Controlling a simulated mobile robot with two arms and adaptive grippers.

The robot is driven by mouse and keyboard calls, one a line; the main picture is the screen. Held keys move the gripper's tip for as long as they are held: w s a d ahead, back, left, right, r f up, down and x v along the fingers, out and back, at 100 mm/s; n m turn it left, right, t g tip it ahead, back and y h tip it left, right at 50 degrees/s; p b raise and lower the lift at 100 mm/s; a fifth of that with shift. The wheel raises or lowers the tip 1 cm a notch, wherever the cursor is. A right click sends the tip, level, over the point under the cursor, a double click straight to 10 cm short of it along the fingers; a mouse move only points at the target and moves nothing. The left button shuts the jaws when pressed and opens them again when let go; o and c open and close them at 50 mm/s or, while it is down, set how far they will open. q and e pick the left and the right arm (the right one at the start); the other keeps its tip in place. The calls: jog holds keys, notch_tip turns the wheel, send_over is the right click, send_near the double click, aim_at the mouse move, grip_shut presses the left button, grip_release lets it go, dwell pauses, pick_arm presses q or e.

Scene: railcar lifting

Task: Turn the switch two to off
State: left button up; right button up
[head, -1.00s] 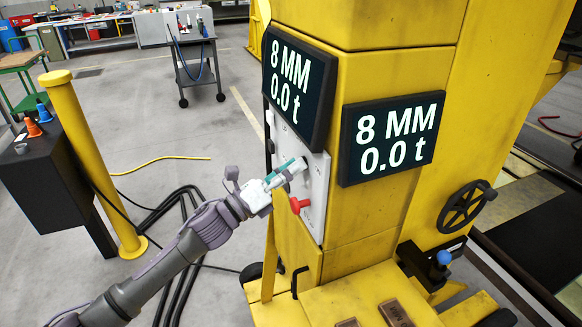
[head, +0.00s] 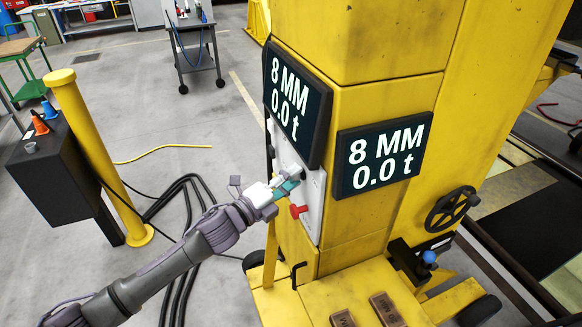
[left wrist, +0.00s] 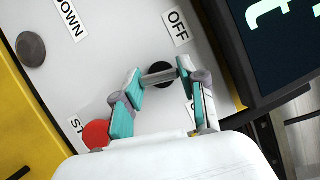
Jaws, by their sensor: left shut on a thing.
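A light grey switch panel (head: 312,202) is on the left face of the yellow column, below a tilted display. It fills much of the left wrist view (left wrist: 95,75). My left gripper (head: 291,178) is at the panel. In the left wrist view, its teal fingers (left wrist: 160,77) are closed on the two ends of a grey switch handle (left wrist: 156,76). The handle sits on a round black base (left wrist: 162,82) beside the OFF label (left wrist: 175,26). Another label below the handle is mostly hidden by a finger. My right gripper is not in view.
A red button (head: 298,211) sits just below the gripper, and a dark knob (left wrist: 31,48) lies near the DOWN label. Two displays (head: 298,105) (head: 383,155) read 8 MM and 0.0 t. A yellow post (head: 98,155) and black cables are at left.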

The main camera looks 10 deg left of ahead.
pick_arm(q)
jog(key=shift+r+n+g+y+p, duration=0.1)
jog(key=shift+n+g+y+p, duration=0.25)
jog(key=shift+n+p, duration=0.75)
jog(key=o, duration=1.1)
jog(key=shift+o, duration=0.2)
jog(key=v, duration=1.2)
